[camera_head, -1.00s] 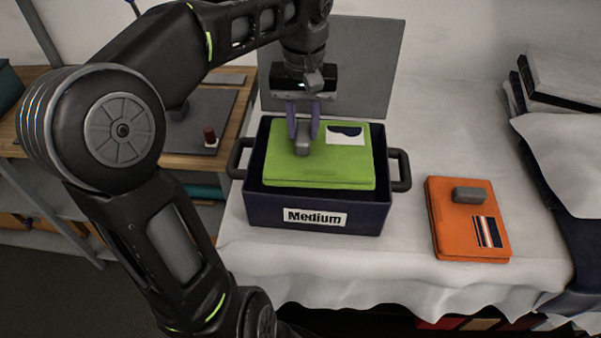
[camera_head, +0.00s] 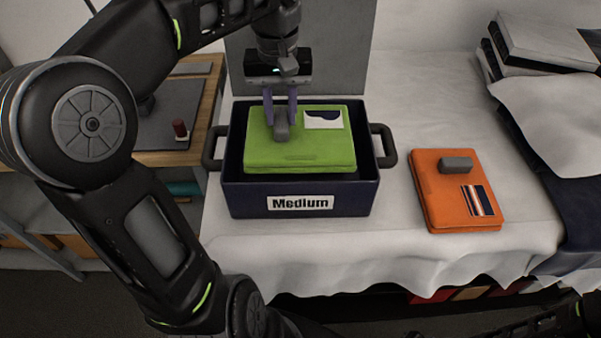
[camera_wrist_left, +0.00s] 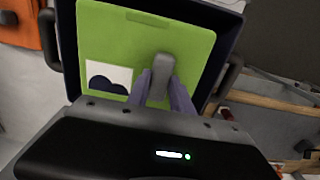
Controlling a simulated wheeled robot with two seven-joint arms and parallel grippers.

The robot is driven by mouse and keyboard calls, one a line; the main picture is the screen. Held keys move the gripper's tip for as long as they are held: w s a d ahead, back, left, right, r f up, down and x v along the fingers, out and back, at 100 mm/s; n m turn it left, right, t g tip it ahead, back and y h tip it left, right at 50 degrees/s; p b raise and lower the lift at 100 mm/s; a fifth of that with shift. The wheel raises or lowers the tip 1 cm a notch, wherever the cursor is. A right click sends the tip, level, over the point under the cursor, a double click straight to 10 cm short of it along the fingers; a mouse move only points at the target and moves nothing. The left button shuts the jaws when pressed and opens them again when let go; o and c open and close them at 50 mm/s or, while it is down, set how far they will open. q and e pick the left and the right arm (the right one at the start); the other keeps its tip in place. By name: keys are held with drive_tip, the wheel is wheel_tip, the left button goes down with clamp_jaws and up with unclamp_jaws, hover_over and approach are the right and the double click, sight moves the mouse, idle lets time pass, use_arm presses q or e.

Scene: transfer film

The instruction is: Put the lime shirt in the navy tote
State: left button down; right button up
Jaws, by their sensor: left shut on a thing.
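The lime shirt (camera_head: 300,155) is a folded flat square with a grey grip block (camera_head: 282,130) and a white patch with a dark print on top. It lies within the rim of the navy tote (camera_head: 240,197), which has a "Medium" label and two side handles. My left gripper (camera_head: 281,118) is shut on the shirt's grey block from above. The left wrist view also shows the shirt (camera_wrist_left: 120,50) inside the tote's walls, with the gripper's fingers (camera_wrist_left: 162,85) on either side of the block. Whether the shirt touches the tote's floor is hidden. My right gripper is not in view.
An orange folded shirt (camera_head: 440,205) with a grey block lies on the white-covered table right of the tote. A grey panel (camera_head: 345,60) stands behind the tote. White and dark folded stacks (camera_head: 540,45) are at the far right.

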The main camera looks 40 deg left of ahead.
sight(282, 145)
use_arm(q)
drive_tip(key=shift+f, duration=0.1)
wheel_tip(282, 145, down, 2)
drive_tip(key=shift+f+b, duration=0.1)
drive_tip(key=shift+b, duration=0.9)
wheel_tip(282, 145, down, 3)
drive_tip(key=shift+f, duration=0.45)
wheel_tip(282, 145, down, 3)
drive_tip(key=shift+r+p, duration=0.1)
drive_tip(key=shift+p, duration=0.4)
drive_tip(key=shift+f, duration=0.45)
drive_tip(key=shift+f, duration=0.1)
drive_tip(key=c, duration=1.1)
unclamp_jaws()
drive_tip(key=shift+c, duration=0.2)
